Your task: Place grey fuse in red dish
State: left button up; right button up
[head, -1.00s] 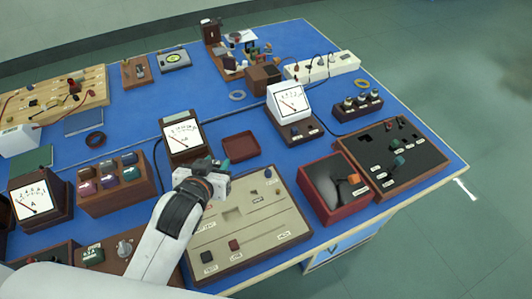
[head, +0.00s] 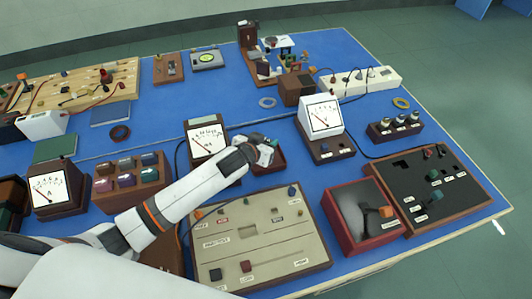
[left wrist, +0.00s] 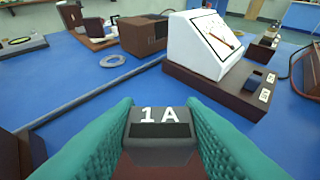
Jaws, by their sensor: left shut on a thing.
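The grey fuse (left wrist: 160,140), marked "1A", is pinched between the teal pads of my left gripper (left wrist: 160,128) in the left wrist view. In the head view my left gripper (head: 267,150) is over the red dish (head: 280,165), and hides much of it. The fuse itself cannot be made out in the head view. A dark red surface shows below the fuse in the left wrist view; the height between fuse and dish cannot be told. My right gripper is not in view.
A dial meter (head: 207,138) stands just left of the dish, and a white-faced meter (head: 321,117) to its right. A beige panel (head: 262,235) lies in front, with a red-framed box (head: 361,214) beside it. Blue table is clear behind the dish.

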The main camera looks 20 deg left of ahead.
pick_arm(q)
jog(key=shift+f, duration=2.4)
jog(key=shift+f, duration=0.15)
jog(key=o, duration=1)
jog(key=shift+r, duration=0.2)
jog(key=v, duration=1.2)
